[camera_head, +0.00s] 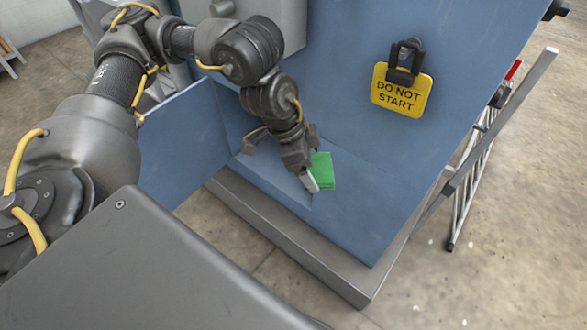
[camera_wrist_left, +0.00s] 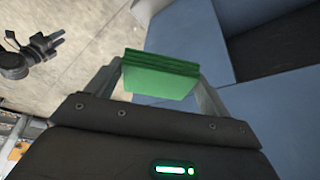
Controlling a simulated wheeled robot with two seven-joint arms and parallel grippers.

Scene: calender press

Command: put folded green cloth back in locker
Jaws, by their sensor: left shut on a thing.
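The folded green cloth (camera_head: 323,172) is in my left gripper (camera_head: 309,181), which is shut on it. In the left wrist view the cloth (camera_wrist_left: 162,75) spans between the two fingers of the gripper (camera_wrist_left: 158,84), its folded layers showing at the edge. In the head view, the cloth and gripper are in front of the low opening of the blue locker (camera_head: 262,178). The locker's blue door (camera_head: 185,143) stands open to the left. I cannot tell whether the cloth is past the opening's edge. A dark jointed thing in the left wrist view (camera_wrist_left: 30,55) may be my right gripper; its jaws are unclear.
A grey plinth (camera_head: 290,250) runs below. A metal ladder (camera_head: 480,160) stands at the right. Concrete floor (camera_head: 500,260) is clear in front.

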